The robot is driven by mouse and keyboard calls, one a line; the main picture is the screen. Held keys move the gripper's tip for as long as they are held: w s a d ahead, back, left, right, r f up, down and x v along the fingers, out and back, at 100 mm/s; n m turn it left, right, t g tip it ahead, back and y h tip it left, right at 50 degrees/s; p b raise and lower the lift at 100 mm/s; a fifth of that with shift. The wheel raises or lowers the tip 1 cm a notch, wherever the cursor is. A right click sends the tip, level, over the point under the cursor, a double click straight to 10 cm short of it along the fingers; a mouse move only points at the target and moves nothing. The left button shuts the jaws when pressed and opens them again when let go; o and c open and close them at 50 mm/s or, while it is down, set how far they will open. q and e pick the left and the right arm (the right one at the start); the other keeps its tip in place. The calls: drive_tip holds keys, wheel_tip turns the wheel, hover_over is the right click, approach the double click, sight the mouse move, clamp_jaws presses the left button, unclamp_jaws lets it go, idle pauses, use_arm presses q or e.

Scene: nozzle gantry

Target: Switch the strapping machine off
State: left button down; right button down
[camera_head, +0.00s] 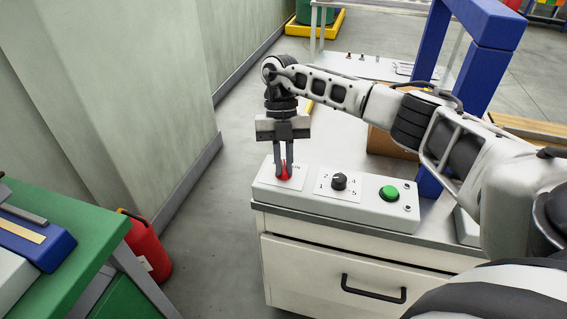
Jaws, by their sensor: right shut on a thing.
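The control panel of the strapping machine (320,207) is a light grey box on a cabinet top. It carries a red control (284,172) at its left end, a black rotary knob (339,181) on a numbered plate in the middle, and a green button (388,193) at the right. My right gripper (283,172) points down over the left end, its fingers shut around the red control and partly hiding it. Whether the red control is turned or pressed cannot be told. My left gripper is not in view.
The cabinet has a drawer with a black handle (373,289). A blue frame (483,75) and a cardboard box (391,141) stand behind the panel. A green workbench (95,232) and a red canister (146,245) are at left. Bare floor lies between.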

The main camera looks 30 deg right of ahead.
drive_tip(key=shift+n+h, duration=0.3)
drive_tip(key=shift+n, duration=0.4)
drive_tip(key=shift+r+n, duration=0.1)
drive_tip(key=shift+n, duration=0.4)
drive_tip(key=shift+n+h+b, duration=0.3)
drive_tip(key=c, duration=1.5)
unclamp_jaws()
